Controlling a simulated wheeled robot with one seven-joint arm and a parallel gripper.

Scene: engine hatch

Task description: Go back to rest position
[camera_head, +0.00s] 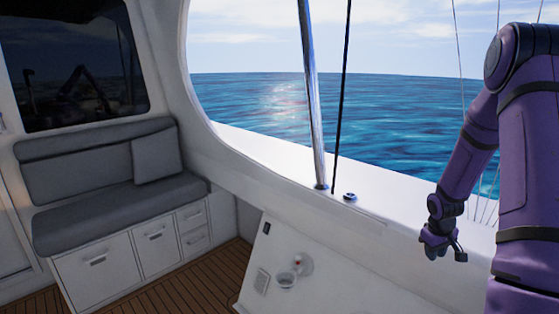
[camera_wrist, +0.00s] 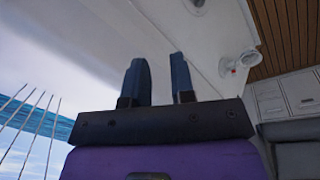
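My gripper (camera_head: 457,251) hangs at the end of my purple arm on the right side of the head view, in front of the white side deck. In the wrist view my gripper (camera_wrist: 160,72) shows two dark fingers standing apart, with nothing between them. It looks open and empty, and it touches nothing that I can see.
A white side wall (camera_head: 330,255) carries a small cup-like fitting (camera_head: 287,280), also in the wrist view (camera_wrist: 236,65). A metal pole (camera_head: 312,100) and a dark line rise from the deck. A grey sofa (camera_head: 115,180) with drawers stands left. The wooden floor (camera_head: 200,285) is clear.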

